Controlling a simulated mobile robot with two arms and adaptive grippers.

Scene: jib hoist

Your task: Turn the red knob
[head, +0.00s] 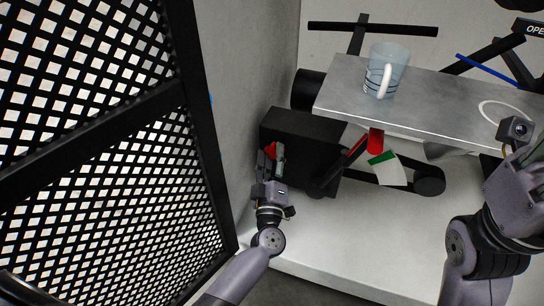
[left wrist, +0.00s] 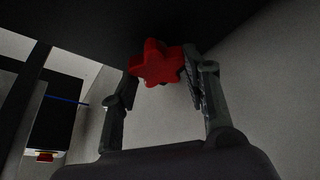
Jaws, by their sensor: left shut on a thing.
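The red knob (head: 270,149) is on the front of a dark box (head: 300,140) at the left end of the machine. In the left wrist view the knob (left wrist: 156,63) is star-shaped, with several lobes. My left gripper (head: 272,159) reaches up to it from below. In the left wrist view the fingers of my left gripper (left wrist: 163,78) are on either side of the knob, shut on it. In the head view the fingers partly cover the knob. My right arm comes in at the right edge, and its fingers do not show.
A black mesh panel (head: 178,88) stands close on the left. The pale floor in front is clear.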

